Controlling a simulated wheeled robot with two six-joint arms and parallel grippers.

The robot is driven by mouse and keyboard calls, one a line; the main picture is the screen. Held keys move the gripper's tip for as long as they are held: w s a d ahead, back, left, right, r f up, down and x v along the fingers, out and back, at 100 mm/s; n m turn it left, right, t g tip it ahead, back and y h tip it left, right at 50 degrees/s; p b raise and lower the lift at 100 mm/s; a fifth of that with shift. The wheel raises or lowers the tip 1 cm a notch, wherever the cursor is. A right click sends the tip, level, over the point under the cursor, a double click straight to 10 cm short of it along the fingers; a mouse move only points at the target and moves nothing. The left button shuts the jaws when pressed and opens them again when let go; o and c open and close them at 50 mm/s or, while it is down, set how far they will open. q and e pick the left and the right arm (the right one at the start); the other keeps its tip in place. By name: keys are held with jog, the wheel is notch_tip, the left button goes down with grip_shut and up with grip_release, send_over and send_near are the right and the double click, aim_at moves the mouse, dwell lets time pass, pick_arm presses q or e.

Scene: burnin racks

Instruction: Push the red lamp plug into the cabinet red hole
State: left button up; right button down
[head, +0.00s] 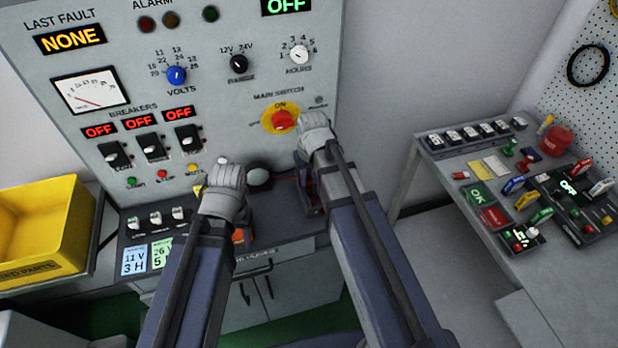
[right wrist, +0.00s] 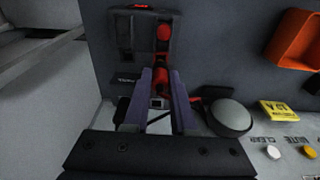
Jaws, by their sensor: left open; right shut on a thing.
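The red lamp plug (right wrist: 160,78) is between the two fingers of my right gripper (right wrist: 162,90), which is shut on it. In the right wrist view the plug faces a dark socket panel (right wrist: 127,55) low on the cabinet. A red round part (right wrist: 163,33) shows on that panel; I cannot tell whether it is the red hole. I cannot tell whether the plug touches the panel. In the head view my right gripper (head: 308,190) is low at the cabinet's right side, mostly hidden by its arm. My left gripper (head: 238,215) is open near the console, its fingertips largely hidden.
The grey cabinet front (head: 215,95) carries a yellow and red main switch (head: 281,120) above my right gripper. A yellow parts bin (head: 40,225) is at left. A cluttered side bench (head: 490,190) is at right.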

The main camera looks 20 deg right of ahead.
jog(key=shift+f+b, duration=1.25)
jog(key=shift+f, duration=0.05)
dwell(1.4)
jog(key=c, duration=0.7)
grip_release()
jog(key=shift+o, duration=0.5)
jog(key=o, duration=0.3)
jog(key=shift+o, duration=0.2)
jog(key=shift+r, duration=0.2)
jog(key=shift+r+p, duration=2.65)
jog(key=shift+p, duration=0.15)
